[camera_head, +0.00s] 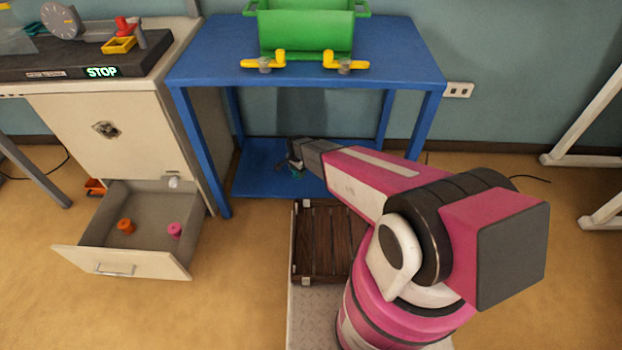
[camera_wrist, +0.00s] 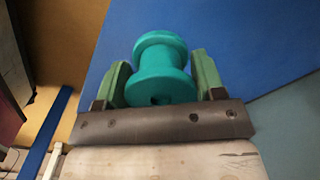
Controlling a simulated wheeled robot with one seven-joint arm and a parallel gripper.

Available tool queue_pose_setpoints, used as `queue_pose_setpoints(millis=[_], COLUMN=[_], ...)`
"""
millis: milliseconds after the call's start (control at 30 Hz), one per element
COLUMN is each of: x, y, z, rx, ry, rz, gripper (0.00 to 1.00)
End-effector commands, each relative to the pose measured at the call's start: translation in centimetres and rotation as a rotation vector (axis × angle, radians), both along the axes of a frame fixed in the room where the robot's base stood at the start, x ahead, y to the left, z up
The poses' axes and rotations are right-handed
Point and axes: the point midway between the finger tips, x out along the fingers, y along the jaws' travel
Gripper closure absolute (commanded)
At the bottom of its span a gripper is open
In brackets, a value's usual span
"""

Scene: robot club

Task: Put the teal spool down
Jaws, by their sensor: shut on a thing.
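The teal spool (camera_wrist: 160,70) is between the two green fingers of my gripper (camera_wrist: 163,82) in the wrist view, and the gripper is shut on it. In the head view my gripper (camera_head: 293,160) is small and dark at the end of my pink arm, over the lower shelf (camera_head: 255,180) of the blue table. Only a sliver of the teal spool (camera_head: 297,174) shows there. In the wrist view a blue surface (camera_wrist: 240,40) lies behind the spool. I cannot tell whether the spool touches it.
A green bin (camera_head: 305,28) and yellow clamps stand on the blue tabletop (camera_head: 210,60) above. At left an open drawer (camera_head: 125,262) holds an orange spool (camera_head: 126,226) and a pink spool (camera_head: 174,230). A dark slatted crate (camera_head: 320,240) sits before the table. The shelf's left part is bare.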

Motion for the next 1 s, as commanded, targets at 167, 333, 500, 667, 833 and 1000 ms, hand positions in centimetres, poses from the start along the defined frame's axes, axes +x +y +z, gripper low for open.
queue_pose_setpoints(millis=[167, 333, 500, 667, 833, 1000], x=[-0.1, -0.3, -0.3, -0.2, -0.2, -0.3], y=[-3.7, -6.1, -6.9, -6.9, -6.9, -6.9], z=[-2.2, -3.7, -4.2, -5.7, -8.0, -8.1], rx=[0.0, 0.0, 0.0, -0.001, 0.0, 0.0], ry=[0.001, 0.001, 0.0, 0.001, 0.001, 0.0], rz=[-0.001, 0.001, 0.001, 0.002, 0.002, 0.002], gripper=[0.63, 0.63, 0.63, 0.63, 0.63, 0.63])
